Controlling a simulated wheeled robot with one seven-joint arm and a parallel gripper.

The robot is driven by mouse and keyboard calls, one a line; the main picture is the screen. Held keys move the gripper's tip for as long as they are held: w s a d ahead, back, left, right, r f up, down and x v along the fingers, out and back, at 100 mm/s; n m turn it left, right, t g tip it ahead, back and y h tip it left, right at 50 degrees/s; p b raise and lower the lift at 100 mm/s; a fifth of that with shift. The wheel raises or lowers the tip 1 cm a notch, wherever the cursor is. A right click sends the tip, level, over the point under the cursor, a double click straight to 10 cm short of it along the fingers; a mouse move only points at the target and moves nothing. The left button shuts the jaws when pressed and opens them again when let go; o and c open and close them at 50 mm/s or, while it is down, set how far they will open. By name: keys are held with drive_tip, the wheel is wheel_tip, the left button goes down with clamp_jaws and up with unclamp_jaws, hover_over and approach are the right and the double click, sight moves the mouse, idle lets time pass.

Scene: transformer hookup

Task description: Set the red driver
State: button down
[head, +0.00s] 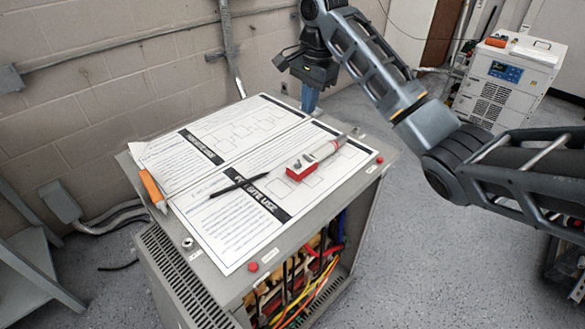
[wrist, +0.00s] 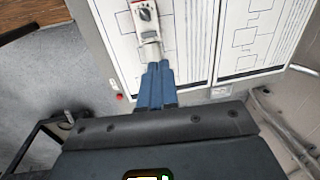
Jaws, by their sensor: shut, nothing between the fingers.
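The red driver (head: 303,170) lies on the papers on top of the grey cabinet. It has a red block end, a white body and a grey tip pointing toward the far right corner. In the wrist view the driver (wrist: 147,22) shows its red edge, a black knob and its grey end near my fingertips. My gripper (head: 309,108) is at the far edge of the cabinet top, its blue fingers pointing down. In the wrist view my gripper (wrist: 158,68) has its fingers pressed together, with nothing between them. I cannot tell the exact gap between the fingertips and the driver.
A black pen (head: 238,184) and an orange-handled tool (head: 152,188) lie on the cabinet top (head: 205,262). Red knobs (head: 253,267) stand near its edges. The front is open on coloured wires (head: 300,285). A white wheeled unit (head: 505,85) stands at the back right.

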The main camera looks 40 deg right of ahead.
drive_tip(key=shift+s+a, duration=0.1)
drive_tip(key=shift+s, duration=0.25)
drive_tip(key=b, duration=0.5)
approach(302, 158)
drive_tip(key=f, duration=0.5)
drive_tip(key=shift+w+f, duration=0.35)
drive_tip(key=shift+w, duration=0.05)
drive_tip(key=shift+w+f, duration=0.1)
